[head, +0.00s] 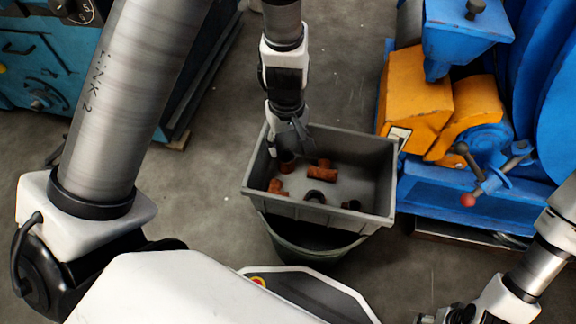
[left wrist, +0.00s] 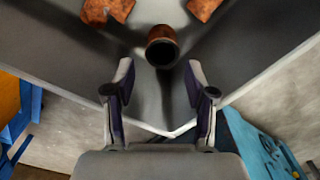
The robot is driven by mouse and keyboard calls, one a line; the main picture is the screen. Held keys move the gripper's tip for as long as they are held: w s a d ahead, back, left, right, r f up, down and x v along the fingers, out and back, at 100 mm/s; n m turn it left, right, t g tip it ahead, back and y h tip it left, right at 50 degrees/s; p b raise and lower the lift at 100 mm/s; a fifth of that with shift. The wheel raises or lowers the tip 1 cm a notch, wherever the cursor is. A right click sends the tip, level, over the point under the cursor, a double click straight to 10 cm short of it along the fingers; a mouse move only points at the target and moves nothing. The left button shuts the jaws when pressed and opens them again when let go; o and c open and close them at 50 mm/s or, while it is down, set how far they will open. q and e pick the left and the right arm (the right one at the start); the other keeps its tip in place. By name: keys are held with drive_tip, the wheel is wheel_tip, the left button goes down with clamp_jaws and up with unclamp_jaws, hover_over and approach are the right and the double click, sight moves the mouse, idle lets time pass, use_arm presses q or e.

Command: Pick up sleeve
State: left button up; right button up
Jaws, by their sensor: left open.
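A short rusty-brown sleeve (left wrist: 161,48) with a dark open end lies in the grey bin, near one corner. In the head view it seems to be the brown piece (head: 287,166) near the bin's far left corner, partly hidden by my gripper. My left gripper (left wrist: 158,74) is open and empty, with the sleeve just beyond its fingertips, roughly centred between them. In the head view my left gripper (head: 301,148) reaches down into the bin. My right gripper (head: 452,316) shows only partly at the lower right edge; its fingers are not clear.
The grey bin (head: 270,204) has raised walls and stands on a dark round support. Other rusty fittings lie in it, including a tee-like piece (head: 322,171) and a dark curved piece (head: 315,196). A blue and orange machine (head: 415,95) stands close to the right.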

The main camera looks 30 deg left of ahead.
sight(286, 156)
use_arm(q)
wheel_tip(286, 156, down, 7)
drive_tip(key=b, duration=0.5)
drive_tip(key=shift+s, duration=0.15)
drive_tip(key=shift+r, duration=0.15)
drive_tip(key=shift+c, duration=0.3)
clamp_jaws()
